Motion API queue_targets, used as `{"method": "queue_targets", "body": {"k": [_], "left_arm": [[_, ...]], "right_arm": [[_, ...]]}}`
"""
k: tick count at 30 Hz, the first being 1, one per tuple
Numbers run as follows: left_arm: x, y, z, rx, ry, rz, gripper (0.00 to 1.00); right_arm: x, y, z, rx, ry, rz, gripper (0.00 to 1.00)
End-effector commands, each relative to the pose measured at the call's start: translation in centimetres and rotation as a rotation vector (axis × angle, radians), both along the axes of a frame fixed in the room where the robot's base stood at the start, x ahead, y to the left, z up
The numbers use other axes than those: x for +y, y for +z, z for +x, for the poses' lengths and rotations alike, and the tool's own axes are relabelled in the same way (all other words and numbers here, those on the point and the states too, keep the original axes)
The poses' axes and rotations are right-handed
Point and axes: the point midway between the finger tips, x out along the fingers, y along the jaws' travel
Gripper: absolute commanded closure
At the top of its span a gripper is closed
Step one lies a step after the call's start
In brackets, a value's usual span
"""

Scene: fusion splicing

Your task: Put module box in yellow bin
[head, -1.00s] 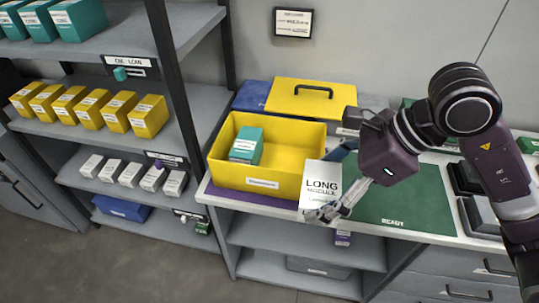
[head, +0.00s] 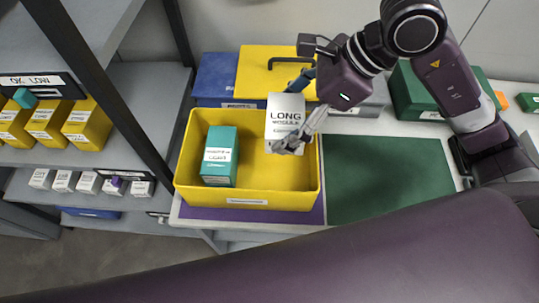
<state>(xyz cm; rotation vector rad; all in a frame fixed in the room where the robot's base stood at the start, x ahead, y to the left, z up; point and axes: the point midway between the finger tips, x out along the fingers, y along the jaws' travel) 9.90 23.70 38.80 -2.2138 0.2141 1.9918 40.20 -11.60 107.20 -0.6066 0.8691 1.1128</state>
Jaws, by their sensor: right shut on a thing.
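The module box is a white and grey box labelled "LONG MODULE" (head: 285,114). My right gripper (head: 290,140) is shut on it and holds it upright over the right part of the open yellow bin (head: 187,160). The box hides part of the bin's right inside, and I cannot tell its exact height above the bin floor. A teal box (head: 220,156) stands in the left part of the bin. The bin floor between the two boxes is bare. My left gripper is not in view.
The bin stands on a purple mat (head: 250,216) beside a green mat (head: 385,178), which is bare. A yellow lid with a black handle (head: 255,75) lies behind the bin. A shelf with yellow boxes (head: 88,125) and white boxes stands at left. My own purple body part crosses the foreground.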

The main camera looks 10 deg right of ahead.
Motion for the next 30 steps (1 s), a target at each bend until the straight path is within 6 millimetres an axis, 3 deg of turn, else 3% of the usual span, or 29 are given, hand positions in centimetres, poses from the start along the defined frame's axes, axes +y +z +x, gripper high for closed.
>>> {"method": "queue_targets", "body": {"k": [3,6,8,15,18,25,30], "left_arm": [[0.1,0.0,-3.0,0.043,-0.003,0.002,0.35],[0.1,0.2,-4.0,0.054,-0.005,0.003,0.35],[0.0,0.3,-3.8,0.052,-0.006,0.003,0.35],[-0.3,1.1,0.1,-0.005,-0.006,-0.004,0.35],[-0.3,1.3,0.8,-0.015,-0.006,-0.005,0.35],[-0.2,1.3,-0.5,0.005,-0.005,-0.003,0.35],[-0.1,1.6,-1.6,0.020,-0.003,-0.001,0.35]], "right_arm": [[0.0,-2.7,-0.2,0.010,-0.001,-0.001,0.45],[0.0,-4.9,-0.2,0.010,-0.001,0.000,0.45],[0.0,-6.2,-0.2,0.010,-0.001,-0.001,0.45],[0.0,-11.5,-0.2,0.008,-0.001,0.002,0.45],[0.0,-12.9,0.0,0.004,-0.002,0.002,0.45],[0.0,-14.5,0.0,0.003,-0.001,0.001,0.45],[0.0,-16.9,-0.1,0.006,-0.001,0.001,0.45]]}}
